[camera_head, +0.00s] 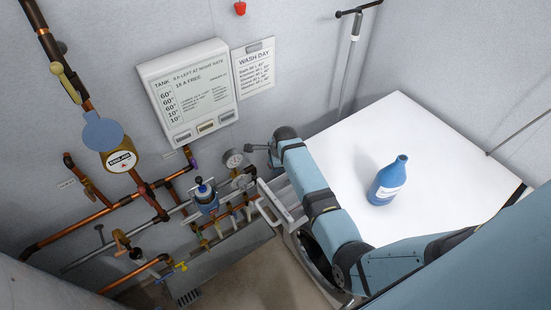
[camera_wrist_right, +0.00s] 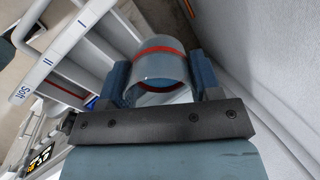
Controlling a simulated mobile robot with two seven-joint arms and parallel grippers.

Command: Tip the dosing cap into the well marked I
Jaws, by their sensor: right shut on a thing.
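My right gripper (camera_wrist_right: 158,78) is shut on the dosing cap (camera_wrist_right: 160,62), a clear, greyish cup with a red band. The cap lies between the two blue fingers in the right wrist view; I cannot tell what is in it. The open white drawer (camera_wrist_right: 75,50) is to the left of the cap in that view, with marks I, II and Soft along its edge. The cap is beside the drawer; its exact height over the wells is unclear. In the head view the drawer (camera_head: 273,206) is partly behind my right arm. My left gripper is not in view.
A blue bottle (camera_head: 388,181) stands on the white machine top (camera_head: 420,140). Copper pipes (camera_head: 75,230), valves and a gauge (camera_head: 233,158) crowd the wall left of the drawer. A tank notice (camera_head: 188,90) and a wash-day sheet (camera_head: 254,68) hang above.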

